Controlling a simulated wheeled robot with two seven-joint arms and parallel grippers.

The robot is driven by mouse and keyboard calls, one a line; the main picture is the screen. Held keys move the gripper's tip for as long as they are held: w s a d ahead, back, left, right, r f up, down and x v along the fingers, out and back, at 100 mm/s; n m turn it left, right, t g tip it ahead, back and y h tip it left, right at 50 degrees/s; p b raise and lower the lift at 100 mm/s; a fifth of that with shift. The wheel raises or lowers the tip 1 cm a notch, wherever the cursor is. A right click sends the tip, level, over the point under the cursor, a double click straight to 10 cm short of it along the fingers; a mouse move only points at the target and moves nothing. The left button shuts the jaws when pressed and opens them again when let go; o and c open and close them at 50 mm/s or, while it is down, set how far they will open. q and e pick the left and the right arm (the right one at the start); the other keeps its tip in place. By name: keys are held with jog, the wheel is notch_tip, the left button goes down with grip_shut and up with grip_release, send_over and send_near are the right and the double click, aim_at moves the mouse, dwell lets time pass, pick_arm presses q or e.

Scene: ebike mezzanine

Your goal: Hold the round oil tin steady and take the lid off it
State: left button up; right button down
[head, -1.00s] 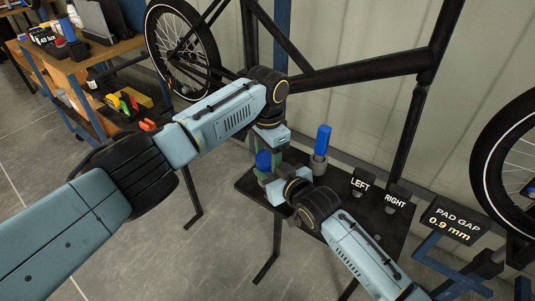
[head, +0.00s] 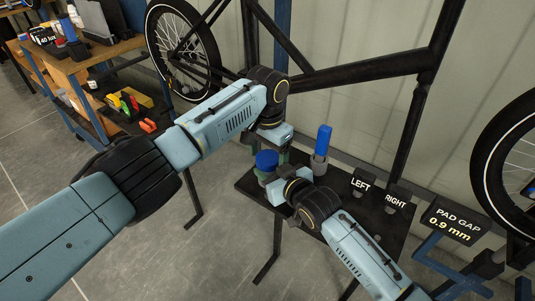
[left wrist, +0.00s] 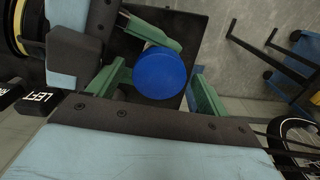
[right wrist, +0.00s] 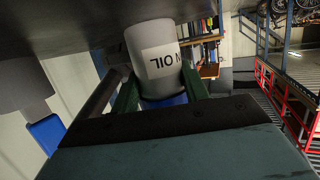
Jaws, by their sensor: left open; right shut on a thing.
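The round oil tin (right wrist: 152,58) is light grey with a label reading OIL, upside down in the right wrist view. Its round blue lid (head: 266,159) sits on top, and also fills the middle of the left wrist view (left wrist: 160,73). My right gripper (right wrist: 160,88) is shut on the tin's side, below the lid. My left gripper (left wrist: 158,80) is open over the tin, its green fingers on either side of the lid; I cannot tell whether they touch it. In the head view my left wrist partly hides the fingers.
A blue-handled item stands in a grey holder (head: 319,166) on the black table (head: 345,215), close behind the tin. LEFT (head: 360,184) and RIGHT (head: 396,201) blocks and a PAD GAP display (head: 456,223) are to the right. A bike frame (head: 360,70) spans behind.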

aim_at(268, 157)
pick_arm(q)
jog(key=shift+r, duration=2.3)
jog(key=shift+c, duration=0.2)
jog(key=m, duration=0.2)
jog(key=r+m, duration=0.1)
jog(key=m, duration=0.2)
jog(key=shift+w+r, duration=0.1)
jog(key=shift+r, duration=0.05)
jog(key=m, duration=0.2)
jog(key=r+m, duration=0.1)
jog(key=shift+m, duration=0.4)
jog(key=m, duration=0.3)
jog(key=shift+r+m, duration=0.3)
jog(key=shift+r, duration=0.05)
jog(key=m, duration=0.4)
jog(key=shift+r, duration=0.4)
jog(key=shift+f, duration=3.95)
